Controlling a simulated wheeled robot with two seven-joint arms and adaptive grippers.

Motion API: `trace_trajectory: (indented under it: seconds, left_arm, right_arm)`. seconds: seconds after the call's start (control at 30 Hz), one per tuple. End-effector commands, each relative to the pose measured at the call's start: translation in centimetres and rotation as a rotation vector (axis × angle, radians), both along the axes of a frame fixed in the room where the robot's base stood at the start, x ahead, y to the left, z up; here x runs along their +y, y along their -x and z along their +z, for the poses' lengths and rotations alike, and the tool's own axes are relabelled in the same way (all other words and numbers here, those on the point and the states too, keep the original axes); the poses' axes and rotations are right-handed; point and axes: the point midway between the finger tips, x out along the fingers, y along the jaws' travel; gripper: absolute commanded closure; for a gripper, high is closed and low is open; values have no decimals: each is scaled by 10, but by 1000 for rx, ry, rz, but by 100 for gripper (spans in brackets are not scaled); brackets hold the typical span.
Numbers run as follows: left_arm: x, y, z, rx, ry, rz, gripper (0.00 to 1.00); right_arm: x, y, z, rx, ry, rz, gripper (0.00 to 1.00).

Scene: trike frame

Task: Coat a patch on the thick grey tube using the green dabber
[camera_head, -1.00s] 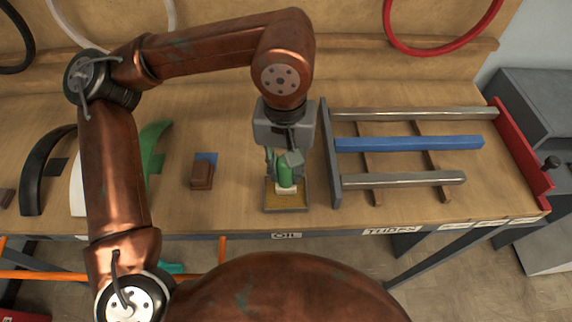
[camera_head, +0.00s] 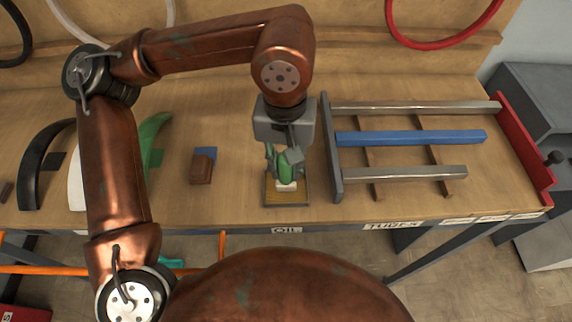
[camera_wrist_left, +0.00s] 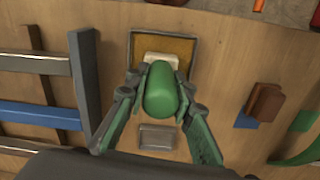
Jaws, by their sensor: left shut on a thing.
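The green dabber (camera_head: 285,168) stands upright with its pale pad (camera_head: 286,186) down at the oil tray (camera_head: 271,201); the dabber also shows in the left wrist view (camera_wrist_left: 161,92). My left gripper (camera_head: 284,158) is above the tray, its fingers shut on the dabber from both sides. I cannot tell whether the pad touches the tray's yellowish-brown surface. The rack holds two grey tubes and a blue one. The nearer grey tube (camera_head: 410,178) looks the thicker and lies right of the tray, apart from the dabber. My right gripper is not visible.
The rack's dark upright plate (camera_head: 332,150) stands close to the gripper's right. The blue tube (camera_head: 410,138) and farther grey tube (camera_head: 420,108) lie behind. A brown block (camera_head: 201,170) on a blue piece is left of the tray. Curved black and green fenders lie farther left.

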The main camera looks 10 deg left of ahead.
Motion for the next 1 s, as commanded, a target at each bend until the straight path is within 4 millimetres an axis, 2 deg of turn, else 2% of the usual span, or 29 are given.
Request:
trace_trajectory:
  seconds: [1.0]
  left_arm:
    - [0, 0, -9, 0, 0, -1, 100]
  right_arm:
    - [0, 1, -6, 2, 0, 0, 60]
